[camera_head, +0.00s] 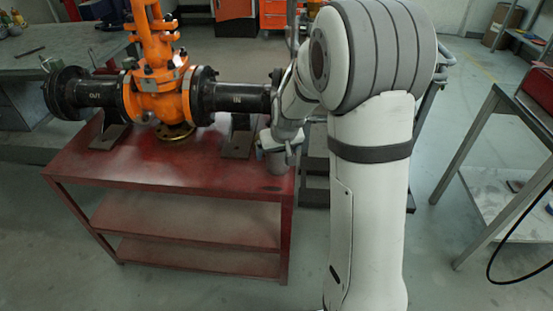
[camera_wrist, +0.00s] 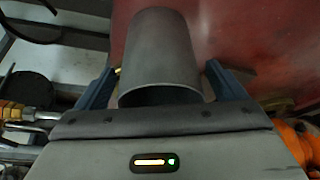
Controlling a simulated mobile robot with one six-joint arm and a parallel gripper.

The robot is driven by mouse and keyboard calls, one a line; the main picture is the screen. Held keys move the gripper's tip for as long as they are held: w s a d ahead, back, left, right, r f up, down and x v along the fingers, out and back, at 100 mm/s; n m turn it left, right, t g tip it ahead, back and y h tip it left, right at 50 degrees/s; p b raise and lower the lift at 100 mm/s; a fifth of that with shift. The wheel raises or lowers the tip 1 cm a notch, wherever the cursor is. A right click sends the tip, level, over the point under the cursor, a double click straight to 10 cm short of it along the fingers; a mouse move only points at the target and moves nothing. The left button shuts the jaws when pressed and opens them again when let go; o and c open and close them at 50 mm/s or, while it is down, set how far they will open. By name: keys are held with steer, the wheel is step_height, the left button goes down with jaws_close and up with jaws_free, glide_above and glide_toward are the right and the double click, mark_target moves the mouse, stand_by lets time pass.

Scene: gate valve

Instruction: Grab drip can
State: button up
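The drip can is a plain grey cylinder (camera_wrist: 160,50) in the wrist view, with its open rim nearest my gripper. My gripper's (camera_wrist: 160,82) two blue fingers stand on either side of the can, with a small gap showing on each side. In the head view, my gripper (camera_head: 279,140) is at the right end of the red table, beside the black pipe. The can (camera_head: 277,164) shows just below it and is partly hidden by the gripper. Whether the fingers touch the can is not clear there.
The orange gate valve (camera_head: 158,92) with black flanged pipes (camera_head: 235,97) stands on the red table (camera_head: 180,177), close to my gripper's left. Dark steps (camera_head: 316,180) stand behind my arm. A grey workbench (camera_head: 50,52) is at the left. Floor is clear in front.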

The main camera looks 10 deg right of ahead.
steer(key=c, duration=1)
steer(key=shift+c, duration=0.4)
steer(key=shift+r, duration=0.15)
